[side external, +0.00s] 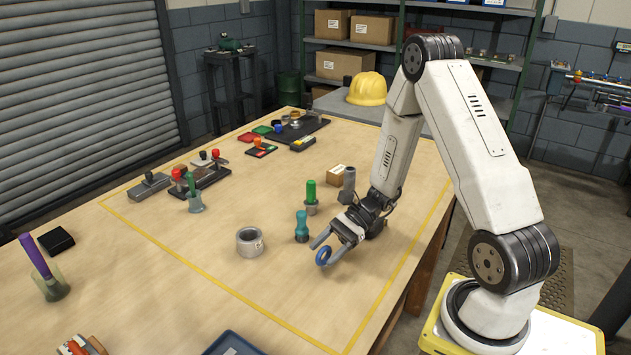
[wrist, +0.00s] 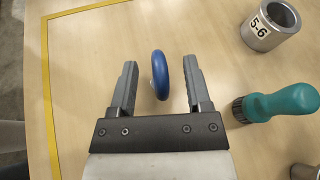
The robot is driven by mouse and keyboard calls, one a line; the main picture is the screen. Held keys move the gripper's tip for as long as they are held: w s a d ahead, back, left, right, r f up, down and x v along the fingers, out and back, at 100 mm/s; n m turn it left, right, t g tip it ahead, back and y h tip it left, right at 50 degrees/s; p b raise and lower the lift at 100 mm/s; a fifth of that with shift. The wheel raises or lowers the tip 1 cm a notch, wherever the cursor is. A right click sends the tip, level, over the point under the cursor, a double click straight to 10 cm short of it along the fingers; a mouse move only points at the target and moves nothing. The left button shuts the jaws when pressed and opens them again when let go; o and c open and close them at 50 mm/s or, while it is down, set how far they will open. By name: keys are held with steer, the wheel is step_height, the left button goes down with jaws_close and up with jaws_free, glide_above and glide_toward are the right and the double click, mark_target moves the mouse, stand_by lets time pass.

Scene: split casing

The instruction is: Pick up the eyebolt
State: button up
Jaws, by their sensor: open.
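The eyebolt shows as a blue ring (side external: 324,256), standing on edge on the table near the yellow line. In the wrist view the blue ring (wrist: 161,75) appears narrow, edge-on, with a small bit of metal at its left side. My gripper (side external: 323,250) is low over the table with its jaws around the ring. In the wrist view my gripper (wrist: 160,85) is open, with one finger on each side of the ring. The eyebolt's shank is mostly hidden.
A teal-handled tool (wrist: 280,104) stands close to the right finger; it also shows in the side view (side external: 302,227). A grey metal ring marked 5-6 (wrist: 270,25) stands beyond it.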

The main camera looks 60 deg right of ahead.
mark_target(327, 247)
jaws_close()
steer(key=shift+r, duration=0.1)
steer(key=shift+r, duration=4.9)
